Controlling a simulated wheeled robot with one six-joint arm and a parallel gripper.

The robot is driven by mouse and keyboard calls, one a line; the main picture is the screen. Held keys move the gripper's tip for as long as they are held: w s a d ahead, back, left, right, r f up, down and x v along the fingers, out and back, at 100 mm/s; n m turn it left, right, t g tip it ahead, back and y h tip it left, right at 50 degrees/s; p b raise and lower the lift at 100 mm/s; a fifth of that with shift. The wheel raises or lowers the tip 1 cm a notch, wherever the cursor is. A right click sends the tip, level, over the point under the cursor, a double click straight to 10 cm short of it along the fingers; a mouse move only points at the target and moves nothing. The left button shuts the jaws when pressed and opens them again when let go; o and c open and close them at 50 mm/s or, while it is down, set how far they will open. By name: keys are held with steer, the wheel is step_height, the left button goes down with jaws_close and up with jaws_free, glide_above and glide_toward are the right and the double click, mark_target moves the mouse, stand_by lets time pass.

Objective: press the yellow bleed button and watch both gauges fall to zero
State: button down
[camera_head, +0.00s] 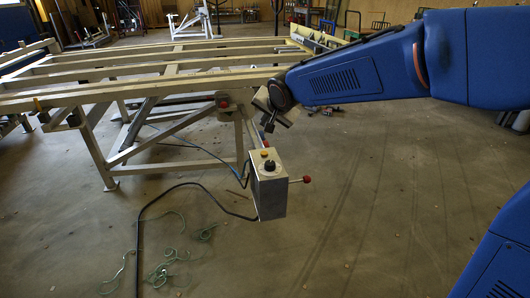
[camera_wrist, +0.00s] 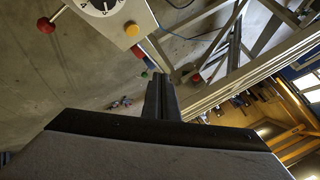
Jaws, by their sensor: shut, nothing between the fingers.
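The yellow bleed button (camera_head: 265,152) sits on top of a grey control box (camera_head: 270,194), behind a black knob. In the wrist view the yellow button (camera_wrist: 132,28) is at the upper left, near the box's edge. My gripper (camera_head: 269,126) is shut and empty, just above the button in the head view and visibly apart from it. In the wrist view my closed fingers (camera_wrist: 160,80) point below and right of the button, not over it. I cannot make out either gauge in these views.
A red-ended lever (camera_head: 307,179) sticks out from the box's side. A black hose (camera_head: 200,185) runs from the box to the floor. Green cord (camera_head: 165,270) lies tangled on the floor. The pale tilting frame (camera_head: 150,95) stands behind. The floor right of the box is clear.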

mark_target(265, 155)
steer(key=shift+f, duration=0.15)
steer(key=shift+f, duration=4.3)
steer(key=shift+f, duration=0.75)
steer(key=shift+r, duration=0.8)
steer(key=shift+r, duration=2.45)
steer(key=shift+s+d, duration=0.1)
